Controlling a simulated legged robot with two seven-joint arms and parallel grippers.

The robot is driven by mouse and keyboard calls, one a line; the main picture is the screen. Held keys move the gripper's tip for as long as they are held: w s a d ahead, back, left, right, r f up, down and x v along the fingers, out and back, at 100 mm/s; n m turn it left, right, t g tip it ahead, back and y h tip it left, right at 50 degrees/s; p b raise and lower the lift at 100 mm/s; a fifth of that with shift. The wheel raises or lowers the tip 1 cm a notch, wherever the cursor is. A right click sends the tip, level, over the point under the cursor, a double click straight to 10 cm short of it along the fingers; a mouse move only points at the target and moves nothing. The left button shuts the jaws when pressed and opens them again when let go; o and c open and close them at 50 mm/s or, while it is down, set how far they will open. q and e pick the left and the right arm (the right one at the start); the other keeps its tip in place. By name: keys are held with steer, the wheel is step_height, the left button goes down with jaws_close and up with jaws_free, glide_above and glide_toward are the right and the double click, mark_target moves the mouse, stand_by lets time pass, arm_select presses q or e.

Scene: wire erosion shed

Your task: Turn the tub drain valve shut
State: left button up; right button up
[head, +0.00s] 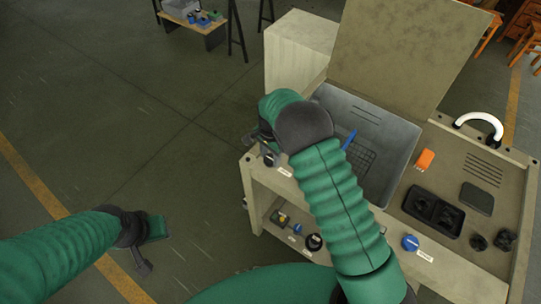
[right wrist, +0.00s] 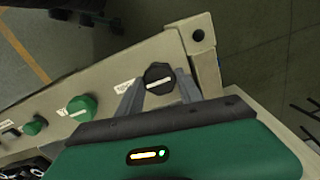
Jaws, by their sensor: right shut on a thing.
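A black knob (right wrist: 158,78) with a white pointer line sits on the beige front panel in the right wrist view, near the panel's corner. Its line runs roughly along the panel's length. A small white label (right wrist: 124,86), too blurred to read, is beside it. My right gripper (right wrist: 159,92) has one finger on each side of the knob and is shut on it. In the head view my right gripper (head: 262,141) is at the cabinet's left front corner, its fingers mostly hidden by my arm. My left gripper (head: 143,256) hangs over bare floor, its jaw gap unclear.
Green knobs (right wrist: 82,108) line the same panel beside the black knob. The grey tub (head: 403,135) with a raised lid (head: 405,50) is behind my right arm. A blue knob (head: 410,243) is at the front right. Floor at the left is clear.

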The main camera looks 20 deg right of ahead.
mark_target(270, 158)
steer(key=shift+w+r, duration=0.1)
steer(key=o, duration=1.4)
steer(key=shift+a, duration=0.1)
step_height(270, 158, up, 17)
steer(key=shift+f+b, duration=0.15)
steer(key=shift+b, duration=0.85)
